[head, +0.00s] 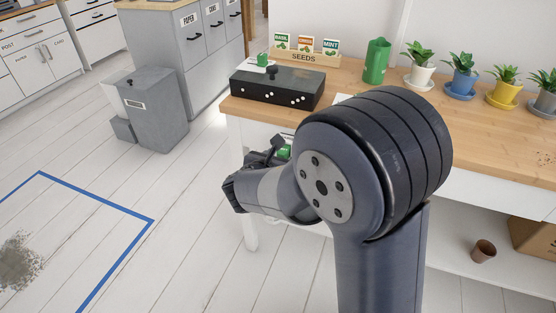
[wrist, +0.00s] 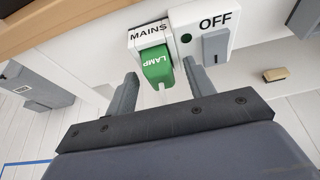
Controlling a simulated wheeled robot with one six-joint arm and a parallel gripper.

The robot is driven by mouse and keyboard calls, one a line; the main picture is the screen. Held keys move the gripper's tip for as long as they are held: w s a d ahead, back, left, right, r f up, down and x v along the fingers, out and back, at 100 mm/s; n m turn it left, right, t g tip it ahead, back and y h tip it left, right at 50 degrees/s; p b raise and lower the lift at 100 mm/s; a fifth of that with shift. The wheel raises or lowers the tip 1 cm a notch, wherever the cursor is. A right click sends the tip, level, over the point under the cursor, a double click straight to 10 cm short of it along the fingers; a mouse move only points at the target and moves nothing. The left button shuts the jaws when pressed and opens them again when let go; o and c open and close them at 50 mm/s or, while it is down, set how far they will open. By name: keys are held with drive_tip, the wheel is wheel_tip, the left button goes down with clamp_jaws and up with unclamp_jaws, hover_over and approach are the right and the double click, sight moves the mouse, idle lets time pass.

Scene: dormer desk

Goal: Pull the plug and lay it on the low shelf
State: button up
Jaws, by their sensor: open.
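The green plug (wrist: 157,68), marked LAMP, sits in the white socket marked MAINS (wrist: 149,34) under the bench edge in the wrist view. A bit of green (head: 284,152) shows behind my wrist in the head view, probably the same plug. My gripper (wrist: 160,70) is open, with one finger on each side of the plug; I cannot tell whether either finger touches it. In the head view my gripper (head: 265,154) is partly hidden by my arm. The low shelf (head: 445,257) is the white board beneath the bench, partly hidden by my arm.
A switch plate marked OFF (wrist: 214,35) stands right beside the socket, close to my right finger. A brown pot (head: 483,251) and a cardboard box (head: 537,240) are on the low shelf's right part. The bench top (head: 345,75) holds a black box (head: 277,87) and several plants.

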drive_tip(key=shift+c, duration=0.4)
drive_tip(key=c, duration=1)
drive_tip(key=shift+s+a, duration=0.3)
drive_tip(key=shift+s, duration=0.5)
drive_tip(key=shift+s+a+f, duration=0.1)
drive_tip(key=shift+s+a, duration=0.15)
drive_tip(key=shift+s, duration=0.45)
drive_tip(key=shift+s+a+r, duration=0.1)
drive_tip(key=shift+s+a, duration=0.2)
drive_tip(key=shift+s, duration=0.45)
drive_tip(key=shift+s+a+f, duration=0.1)
drive_tip(key=shift+s+a, duration=0.15)
drive_tip(key=shift+s, duration=0.45)
